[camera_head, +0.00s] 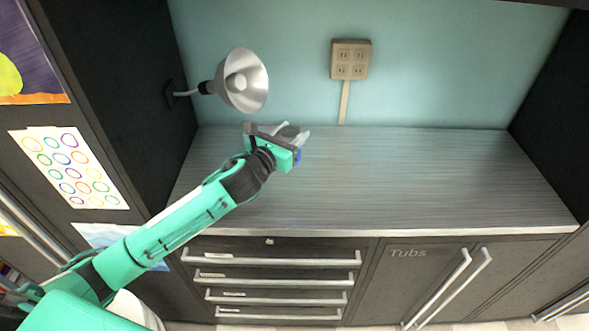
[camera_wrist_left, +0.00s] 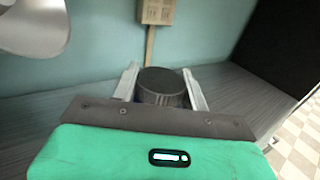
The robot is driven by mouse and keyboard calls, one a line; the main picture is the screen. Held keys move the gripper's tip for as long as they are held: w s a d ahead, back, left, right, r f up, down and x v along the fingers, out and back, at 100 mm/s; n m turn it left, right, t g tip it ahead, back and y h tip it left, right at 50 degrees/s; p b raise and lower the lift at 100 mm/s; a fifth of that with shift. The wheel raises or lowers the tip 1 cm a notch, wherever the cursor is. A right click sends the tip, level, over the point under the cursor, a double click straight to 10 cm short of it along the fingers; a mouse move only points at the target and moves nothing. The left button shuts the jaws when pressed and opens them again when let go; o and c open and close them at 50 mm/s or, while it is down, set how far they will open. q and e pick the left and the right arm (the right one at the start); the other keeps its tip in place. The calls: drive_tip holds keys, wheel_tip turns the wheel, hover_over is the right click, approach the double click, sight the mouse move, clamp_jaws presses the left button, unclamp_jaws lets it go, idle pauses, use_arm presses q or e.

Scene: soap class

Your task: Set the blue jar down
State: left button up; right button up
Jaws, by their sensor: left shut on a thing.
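My left gripper (camera_head: 291,136) is over the left part of the grey countertop (camera_head: 420,180), toward the wall. It is shut on the blue jar. In the head view only a small blue piece of the jar (camera_head: 298,156) shows beside the gripper; the rest is hidden. In the left wrist view the jar's dark round lid (camera_wrist_left: 163,82) sits between the two pale fingers (camera_wrist_left: 162,92). I cannot tell whether the jar's base touches the counter. My right gripper is not in view.
A metal lamp (camera_head: 243,81) reaches out from the dark cabinet side, close to the left gripper. A beige outlet box (camera_head: 351,59) with a conduit is on the wall. The counter's middle and right are clear. Drawers (camera_head: 270,280) and a cabinet marked Tubs (camera_head: 410,285) are below.

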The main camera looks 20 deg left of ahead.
use_arm(q)
wheel_tip(320, 180, down, 12)
drive_tip(key=shift+f+p, duration=0.15)
drive_tip(key=shift+p, duration=0.3)
drive_tip(key=shift+f, duration=0.2)
drive_tip(key=shift+f, duration=0.2)
drive_tip(key=o, duration=1.1)
drive_tip(key=shift+r, duration=0.1)
